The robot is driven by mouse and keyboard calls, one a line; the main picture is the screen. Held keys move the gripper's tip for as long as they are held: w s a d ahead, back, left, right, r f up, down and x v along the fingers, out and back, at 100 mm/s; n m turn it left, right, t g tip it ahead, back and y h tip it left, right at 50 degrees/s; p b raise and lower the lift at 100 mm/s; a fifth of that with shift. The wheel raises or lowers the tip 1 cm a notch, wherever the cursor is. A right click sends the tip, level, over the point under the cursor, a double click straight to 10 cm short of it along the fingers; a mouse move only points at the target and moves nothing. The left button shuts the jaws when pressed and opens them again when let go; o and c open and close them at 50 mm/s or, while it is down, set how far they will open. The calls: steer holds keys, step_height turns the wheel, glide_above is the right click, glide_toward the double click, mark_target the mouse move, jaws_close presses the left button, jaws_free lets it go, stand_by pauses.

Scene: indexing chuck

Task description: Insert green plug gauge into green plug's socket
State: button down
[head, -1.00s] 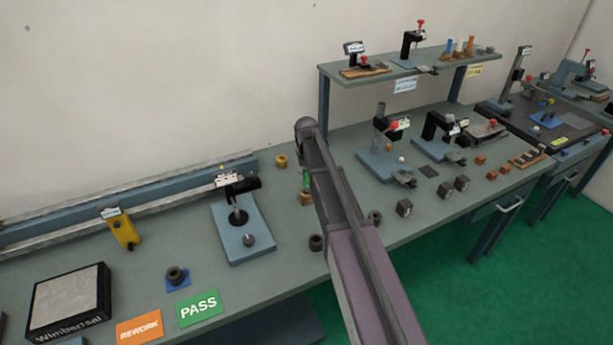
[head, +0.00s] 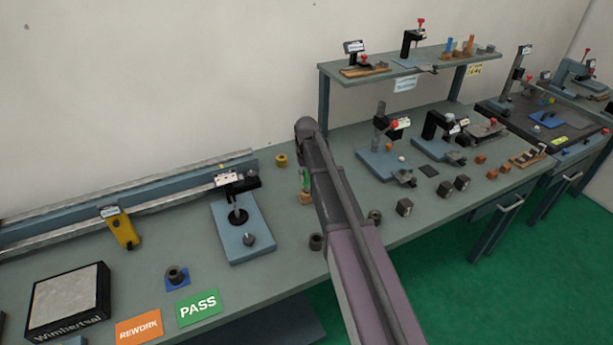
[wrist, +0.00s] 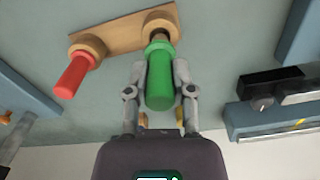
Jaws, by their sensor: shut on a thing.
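The green plug gauge (wrist: 160,80) is between the fingers of my gripper (wrist: 160,92) in the wrist view, and my gripper is shut on it. Its far end meets a tan round socket (wrist: 163,17) on a wooden block (wrist: 112,34). A dark brown part of the gauge shows at the socket's mouth; how deep it sits I cannot tell. A red plug gauge (wrist: 74,74) stands in the other socket of the same block. In the head view a bit of the green gauge (head: 304,175) shows left of my arm; my gripper is mostly hidden there.
A blue-based gauge stand (head: 242,240) stands left of my arm. A brass ring (head: 281,160) lies behind it. Dark rings (head: 316,242) lie near the bench's front edge. Dark blocks (head: 404,208) and other stands (head: 378,165) are to the right.

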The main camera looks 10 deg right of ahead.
mark_target(307, 182)
steer(key=shift+f+b, duration=1.7)
stand_by(2.5)
stand_by(0.9)
steer(key=shift+c, duration=2)
jaws_free()
steer(key=shift+r, duration=0.15)
step_height(307, 182, up, 9)
steer(key=p, duration=0.9)
steer(key=shift+s+f, duration=0.2)
steer(key=shift+s, duration=0.35)
steer(key=s, duration=0.8)
steer(key=shift+a+f, duration=0.15)
steer(key=shift+a, duration=0.05)
